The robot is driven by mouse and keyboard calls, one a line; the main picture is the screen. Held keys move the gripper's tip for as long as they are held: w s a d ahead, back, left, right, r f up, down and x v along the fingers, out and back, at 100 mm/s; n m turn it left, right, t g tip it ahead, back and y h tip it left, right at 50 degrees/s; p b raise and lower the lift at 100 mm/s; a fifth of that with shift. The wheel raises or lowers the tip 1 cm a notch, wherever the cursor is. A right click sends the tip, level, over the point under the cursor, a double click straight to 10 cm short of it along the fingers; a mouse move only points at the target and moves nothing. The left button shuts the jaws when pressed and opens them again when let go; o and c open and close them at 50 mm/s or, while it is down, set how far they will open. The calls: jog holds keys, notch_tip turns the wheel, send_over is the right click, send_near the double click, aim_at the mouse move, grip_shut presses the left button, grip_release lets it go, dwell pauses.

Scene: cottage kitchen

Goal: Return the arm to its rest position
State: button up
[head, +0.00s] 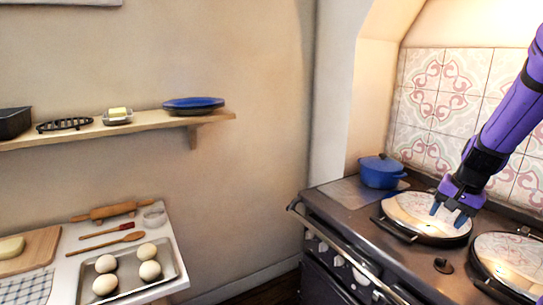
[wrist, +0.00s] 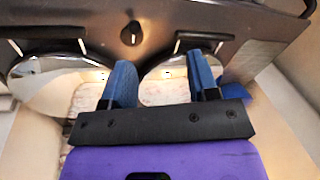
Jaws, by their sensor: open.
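My purple arm reaches in from the right of the head view. My gripper (head: 449,214) has blue fingers and hangs over the left round hob lid (head: 408,208) of the stove. In the wrist view my gripper (wrist: 163,82) shows its two blue fingers spread apart with nothing between them. Whether the fingertips touch the lid I cannot tell.
A blue pot (head: 381,172) stands at the stove's back left, close to my gripper. A second round lid (head: 515,262) is at the right. The stove's front rail (head: 340,248) sticks out. A wall shelf (head: 150,127) and a counter with a dough tray (head: 170,270) are at left.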

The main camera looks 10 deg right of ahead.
jog(key=s+a+r+n, duration=0.3)
jog(key=a+r, duration=0.4)
jog(key=a, duration=0.1)
jog(key=s+a+r+n+t, duration=0.1)
jog(key=s+a+r+n, duration=0.2)
jog(key=s+a+r, duration=0.2)
jog(key=s+a+r+n+t+h, duration=0.1)
jog(key=s+a+r+n, duration=0.2)
jog(key=s+a+r, duration=0.2)
jog(key=s+a, duration=0.3)
jog(key=s, duration=0.4)
jog(key=shift+a+r+t, duration=0.15)
jog(key=shift+r+t, duration=0.05)
jog(key=shift+t, duration=0.2)
